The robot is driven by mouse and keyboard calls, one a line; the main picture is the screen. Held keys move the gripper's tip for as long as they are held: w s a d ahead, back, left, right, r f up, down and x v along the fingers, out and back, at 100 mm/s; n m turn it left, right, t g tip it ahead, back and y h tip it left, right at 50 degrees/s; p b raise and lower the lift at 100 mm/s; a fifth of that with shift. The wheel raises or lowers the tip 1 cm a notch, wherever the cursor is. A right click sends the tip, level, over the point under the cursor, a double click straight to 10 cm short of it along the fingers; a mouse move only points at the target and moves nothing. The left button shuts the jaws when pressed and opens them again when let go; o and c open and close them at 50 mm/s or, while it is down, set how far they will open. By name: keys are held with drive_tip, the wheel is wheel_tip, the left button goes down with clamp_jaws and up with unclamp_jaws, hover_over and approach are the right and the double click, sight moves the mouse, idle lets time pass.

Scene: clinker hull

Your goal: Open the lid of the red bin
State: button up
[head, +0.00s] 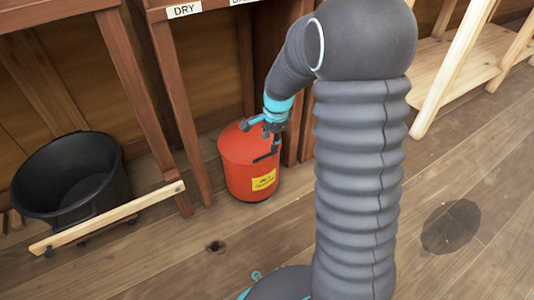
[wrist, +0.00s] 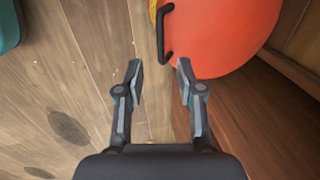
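The red bin (head: 238,172) stands on the floor under the wooden bench in the head view, with a yellow label on its front. Its red lid looks closed and fills the upper right of the wrist view (wrist: 225,28). A black bar handle (wrist: 164,38) sticks out at the lid's edge; it also shows in the head view (head: 266,157). My gripper (wrist: 160,72) is open and empty. The handle lies just ahead of the gap between its fingertips, apparently not touched. In the head view my gripper (head: 271,133) is over the bin, partly hidden by my arm.
A black tub (head: 72,165) stands at the left, with a pale wooden bar (head: 105,217) in front of it. Bench legs (head: 180,110) rise close beside the bin. A pale wooden rack (head: 470,60) is at the right. The plank floor in front is mostly clear, with dark stains.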

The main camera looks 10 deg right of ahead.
sight(267, 155)
drive_tip(key=f, duration=0.2)
drive_tip(key=w+f, duration=0.1)
drive_tip(key=f, duration=0.1)
drive_tip(key=f+b, duration=0.1)
drive_tip(key=f, duration=0.2)
drive_tip(key=shift+w+a, duration=0.15)
drive_tip(key=shift+a, duration=0.15)
clamp_jaws()
